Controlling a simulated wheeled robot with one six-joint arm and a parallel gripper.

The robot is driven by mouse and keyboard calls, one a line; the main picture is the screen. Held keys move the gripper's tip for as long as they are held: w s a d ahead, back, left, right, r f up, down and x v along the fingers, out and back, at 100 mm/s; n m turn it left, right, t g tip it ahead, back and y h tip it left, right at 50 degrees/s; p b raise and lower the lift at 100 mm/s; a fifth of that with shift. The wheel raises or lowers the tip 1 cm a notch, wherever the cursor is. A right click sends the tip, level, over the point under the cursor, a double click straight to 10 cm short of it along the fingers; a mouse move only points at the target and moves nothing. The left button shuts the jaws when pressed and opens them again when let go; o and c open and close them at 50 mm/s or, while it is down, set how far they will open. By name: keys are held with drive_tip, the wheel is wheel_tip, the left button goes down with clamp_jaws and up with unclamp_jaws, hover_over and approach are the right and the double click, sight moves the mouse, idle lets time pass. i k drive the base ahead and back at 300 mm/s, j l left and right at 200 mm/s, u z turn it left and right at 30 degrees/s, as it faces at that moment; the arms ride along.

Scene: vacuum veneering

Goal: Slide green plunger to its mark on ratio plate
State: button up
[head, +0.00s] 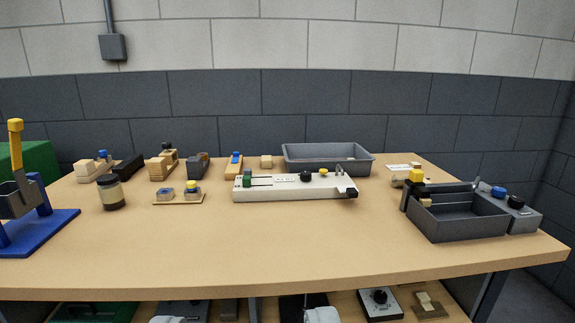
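The ratio plate appears to be the long white device (290,191) lying near the middle of the wooden table. The green plunger (247,179) stands at its left end, beside a green strip along the top. A black knob and a yellow knob sit further right on the same device. The mark for the plunger cannot be made out. My gripper is not in view, and nothing touches the plunger.
A grey tray (327,158) stands behind the white device. A dark open box (457,218) with a yellow-topped part is at right. A jar (111,192) and a blue-based lever press (30,225) are at left. Several small wooden blocks line the back. The front tabletop (270,250) is clear.

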sight(246, 181)
drive_tip(key=i+l, duration=0.15)
drive_tip(key=i, duration=0.55)
drive_tip(key=i+l, duration=0.2)
drive_tip(key=i, duration=0.5)
